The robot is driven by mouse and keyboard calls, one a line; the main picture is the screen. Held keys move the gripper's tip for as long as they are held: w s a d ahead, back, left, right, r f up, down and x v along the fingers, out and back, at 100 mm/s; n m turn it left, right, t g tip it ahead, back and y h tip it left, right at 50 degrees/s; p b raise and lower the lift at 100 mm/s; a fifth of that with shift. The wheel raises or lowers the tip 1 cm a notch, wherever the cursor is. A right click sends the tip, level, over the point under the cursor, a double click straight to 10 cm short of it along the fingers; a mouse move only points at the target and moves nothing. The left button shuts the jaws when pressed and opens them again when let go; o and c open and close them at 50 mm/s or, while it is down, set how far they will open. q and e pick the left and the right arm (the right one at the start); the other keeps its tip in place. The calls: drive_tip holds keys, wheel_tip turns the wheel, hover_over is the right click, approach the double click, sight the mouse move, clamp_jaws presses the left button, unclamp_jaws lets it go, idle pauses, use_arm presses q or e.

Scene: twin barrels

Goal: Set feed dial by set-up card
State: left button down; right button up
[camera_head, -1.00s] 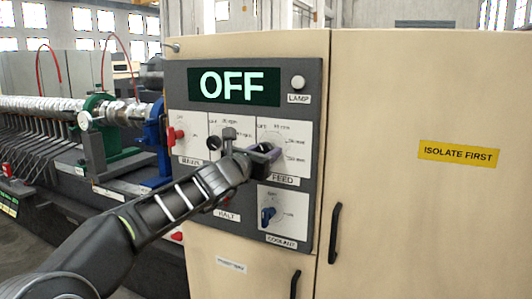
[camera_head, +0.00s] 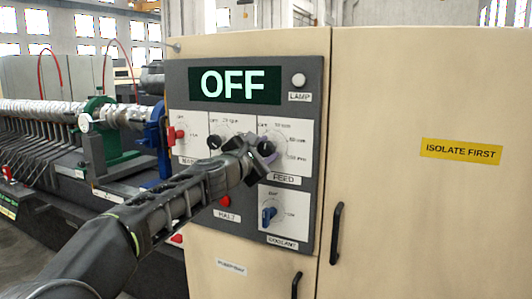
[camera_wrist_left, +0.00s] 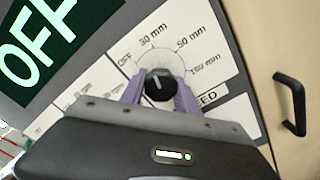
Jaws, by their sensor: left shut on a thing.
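In the left wrist view the pointer is up and slightly left, around 30 mm or between OFF and 30 mm; I cannot tell exactly. The dial also shows in the head view (camera_head: 266,147), partly behind my gripper. My left gripper (camera_head: 264,155) is shut on this dial, its purple fingers (camera_wrist_left: 160,97) on either side of it. The display (camera_head: 234,84) reads OFF. My right gripper is not in view.
Left of the feed dial are another black dial (camera_head: 214,142) and a red switch (camera_head: 177,136). Below are a red halt button (camera_head: 225,201) and blue coolant knob (camera_head: 269,216). The lamp (camera_head: 298,80) looks unlit. Black cabinet handles (camera_head: 335,233) stick out at lower right.

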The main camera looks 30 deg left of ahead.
use_arm(q)
drive_tip(key=shift+m, duration=0.6)
drive_tip(key=c, duration=0.9)
unclamp_jaws()
drive_tip(key=shift+s, duration=0.1)
drive_tip(key=shift+s, duration=0.25)
drive_tip(key=s+b, duration=0.2)
drive_tip(key=s, duration=0.5)
drive_tip(key=shift+d, duration=0.1)
